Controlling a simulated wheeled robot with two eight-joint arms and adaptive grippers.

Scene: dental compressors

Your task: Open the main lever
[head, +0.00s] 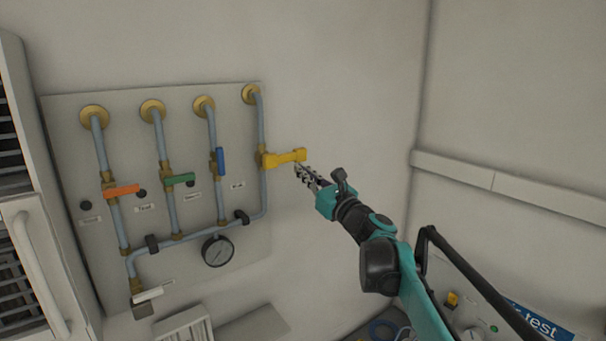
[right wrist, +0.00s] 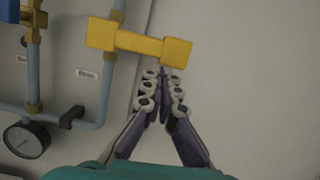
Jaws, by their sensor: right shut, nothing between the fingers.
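The yellow lever (head: 284,158) sits on the rightmost pipe of the wall panel and points right, across the pipe. In the right wrist view the yellow lever (right wrist: 140,42) lies across the top, just beyond the fingertips. My right gripper (head: 301,172) is just below the lever's free right end. In the right wrist view my right gripper (right wrist: 162,80) has its fingers together with nothing between them. I cannot tell whether the tips touch the lever. My left gripper is not in view.
The panel also carries an orange lever (head: 122,191), a green lever (head: 180,179) and a blue lever (head: 220,161). A pressure gauge (head: 218,251) hangs below the pipes. A white cabinet (head: 30,235) stands at the left. The wall right of the yellow lever is bare.

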